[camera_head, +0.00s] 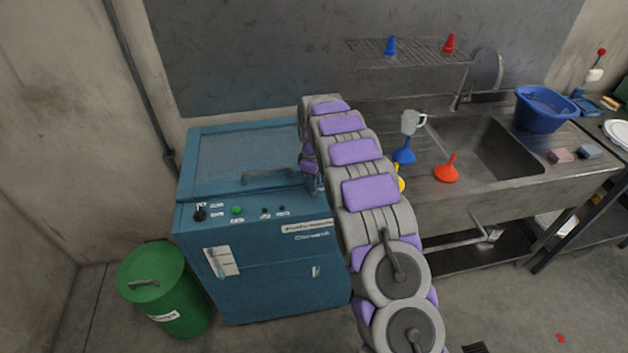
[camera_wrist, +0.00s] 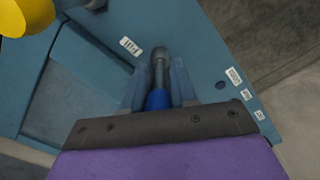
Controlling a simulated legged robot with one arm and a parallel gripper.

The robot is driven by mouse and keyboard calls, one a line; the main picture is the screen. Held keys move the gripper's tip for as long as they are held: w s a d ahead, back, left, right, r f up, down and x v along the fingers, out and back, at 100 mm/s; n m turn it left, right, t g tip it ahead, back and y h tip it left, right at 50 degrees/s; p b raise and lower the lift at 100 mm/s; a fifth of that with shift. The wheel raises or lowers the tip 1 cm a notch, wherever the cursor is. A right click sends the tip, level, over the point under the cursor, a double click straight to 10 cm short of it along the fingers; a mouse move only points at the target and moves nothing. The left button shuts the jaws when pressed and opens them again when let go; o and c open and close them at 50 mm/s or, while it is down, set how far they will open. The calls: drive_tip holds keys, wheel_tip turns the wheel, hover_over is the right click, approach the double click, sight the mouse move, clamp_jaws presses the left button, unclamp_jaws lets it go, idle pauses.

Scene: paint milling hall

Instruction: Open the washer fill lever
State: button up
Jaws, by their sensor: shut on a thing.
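The washer (camera_head: 270,265) is a blue cabinet with a lid on top and a control strip along its upper front. Its blue top also fills much of the wrist view. The fill lever (camera_wrist: 159,70) shows in the wrist view as a dark metal arm with a blue grip. My gripper (camera_wrist: 158,88) is shut on the lever's blue grip, one finger on each side. A small white label (camera_wrist: 130,46) sits just left of the lever. In the head view my arm hides the lever and most of my gripper.
A steel sink bench (camera_head: 520,190) stands right of the washer, with a blue funnel (camera_head: 404,152), a red funnel (camera_head: 447,170) and a blue basin (camera_head: 544,108). A green drum (camera_head: 165,290) stands left. A yellow object (camera_wrist: 25,15) is close to the wrist view's upper left.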

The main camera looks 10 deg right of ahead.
sight(317, 205)
clamp_jaws()
drive_tip(key=shift+r, duration=0.1)
drive_tip(key=shift+s+f+t, duration=0.15)
drive_tip(key=shift+s+t, duration=0.35)
drive_tip(key=shift+t, duration=0.5)
drive_tip(key=shift+s+f+t, duration=0.1)
drive_tip(key=shift+s+t, duration=0.4)
drive_tip(key=shift+t, duration=0.5)
drive_tip(key=t, duration=0.1)
drive_tip(key=s+f+t+b, duration=0.1)
drive_tip(key=shift+s+t, duration=0.25)
drive_tip(key=shift+t, duration=0.15)
drive_tip(key=shift+s+f+t+b, duration=0.2)
drive_tip(key=shift+s+f+t, duration=0.05)
drive_tip(key=shift+t, duration=0.5)
drive_tip(key=shift+s+f+t+b, duration=0.2)
drive_tip(key=shift+t, duration=0.55)
drive_tip(key=o, duration=0.8)
unclamp_jaws()
